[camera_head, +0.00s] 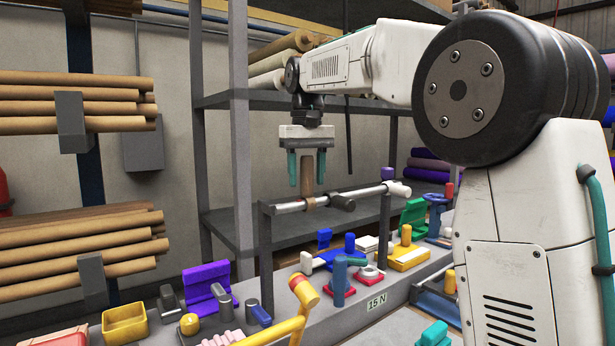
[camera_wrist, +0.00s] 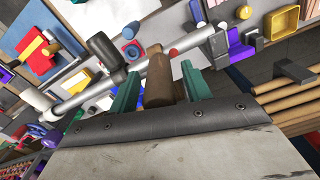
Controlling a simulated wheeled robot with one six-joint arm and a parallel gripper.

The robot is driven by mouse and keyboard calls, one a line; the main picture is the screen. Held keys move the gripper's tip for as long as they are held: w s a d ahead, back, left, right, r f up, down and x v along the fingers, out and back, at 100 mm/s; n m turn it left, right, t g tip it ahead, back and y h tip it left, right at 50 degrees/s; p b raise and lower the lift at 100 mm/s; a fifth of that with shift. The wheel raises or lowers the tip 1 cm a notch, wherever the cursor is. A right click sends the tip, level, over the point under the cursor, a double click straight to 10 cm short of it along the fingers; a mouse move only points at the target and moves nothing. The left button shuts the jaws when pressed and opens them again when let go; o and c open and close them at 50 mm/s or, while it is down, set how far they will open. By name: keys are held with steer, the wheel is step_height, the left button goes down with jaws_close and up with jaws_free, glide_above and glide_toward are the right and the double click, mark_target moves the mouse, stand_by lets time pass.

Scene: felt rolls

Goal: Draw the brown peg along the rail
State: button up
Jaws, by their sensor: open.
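The brown peg (camera_head: 308,172) stands upright on the silver rail (camera_head: 357,195), near its left end. My gripper (camera_head: 307,184) is above the rail, pointing down, with its teal fingers open on either side of the peg. In the wrist view the brown peg (camera_wrist: 157,85) lies between the fingers of my gripper (camera_wrist: 160,68), with a gap visible on each side. The rail (camera_wrist: 104,92) crosses behind it there. The peg's lower end at the rail is partly hidden in the wrist view.
A dark collar (camera_head: 341,202) sits on the rail right of the peg. A purple peg (camera_head: 387,174) stands near the rail's right end. A dark post (camera_head: 265,250) holds the left end. Below is a bench crowded with coloured fixtures, including a yellow bin (camera_head: 125,324) and blue handle (camera_head: 340,280).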

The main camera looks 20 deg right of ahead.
step_height(320, 180, up, 7)
steer(key=shift+r, duration=0.1)
stand_by(0.6)
